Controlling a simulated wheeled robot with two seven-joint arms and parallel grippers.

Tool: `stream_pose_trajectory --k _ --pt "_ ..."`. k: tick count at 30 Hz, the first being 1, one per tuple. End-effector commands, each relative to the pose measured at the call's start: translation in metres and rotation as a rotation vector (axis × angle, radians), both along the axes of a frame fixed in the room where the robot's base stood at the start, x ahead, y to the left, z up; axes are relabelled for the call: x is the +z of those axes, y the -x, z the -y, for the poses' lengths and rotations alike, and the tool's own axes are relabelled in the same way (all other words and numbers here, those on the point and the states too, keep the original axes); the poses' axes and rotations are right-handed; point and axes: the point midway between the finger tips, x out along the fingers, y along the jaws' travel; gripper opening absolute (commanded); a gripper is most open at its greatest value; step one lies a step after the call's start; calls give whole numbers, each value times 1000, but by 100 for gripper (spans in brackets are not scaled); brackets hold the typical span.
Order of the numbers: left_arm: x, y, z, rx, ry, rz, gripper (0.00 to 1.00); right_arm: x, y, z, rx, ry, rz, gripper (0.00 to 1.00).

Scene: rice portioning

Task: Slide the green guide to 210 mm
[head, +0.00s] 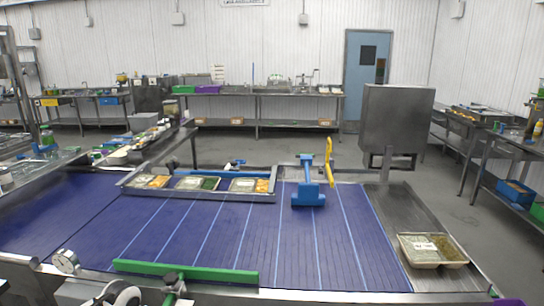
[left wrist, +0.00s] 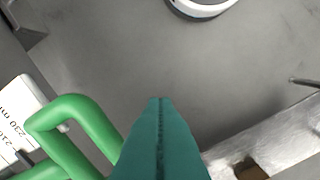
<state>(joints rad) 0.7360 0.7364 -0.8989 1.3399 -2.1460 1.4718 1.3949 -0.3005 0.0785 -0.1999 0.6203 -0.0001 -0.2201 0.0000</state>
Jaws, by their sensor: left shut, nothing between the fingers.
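The long green guide (head: 185,272) lies along the near edge of the blue conveyor in the head view, left of the middle. In the left wrist view a bent green handle (left wrist: 75,118) stands at the lower left. A white scale label (left wrist: 18,118) beside it carries upside-down figures, partly cut off, that look like 230 mm and 210. My left gripper (left wrist: 160,106) has its teal fingers shut together with nothing between them, to the right of the green handle and apart from it at the tips. The guide's exact reading is hidden. My right gripper is in neither view.
A pressure gauge (head: 65,262) stands at the conveyor's near left corner. A tray row (head: 200,195) and a blue fixture (head: 308,190) sit across the belt. A filled two-part tray (head: 432,250) rests on the right steel shelf. The middle of the belt is clear.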

Motion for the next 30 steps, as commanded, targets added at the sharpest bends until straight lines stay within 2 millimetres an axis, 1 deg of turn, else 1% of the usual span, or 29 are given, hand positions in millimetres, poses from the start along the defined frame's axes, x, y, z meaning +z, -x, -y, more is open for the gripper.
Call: stream_pose_trajectory --k 30 --pt "-1 -14 1 -1 0 -1 0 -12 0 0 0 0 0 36"
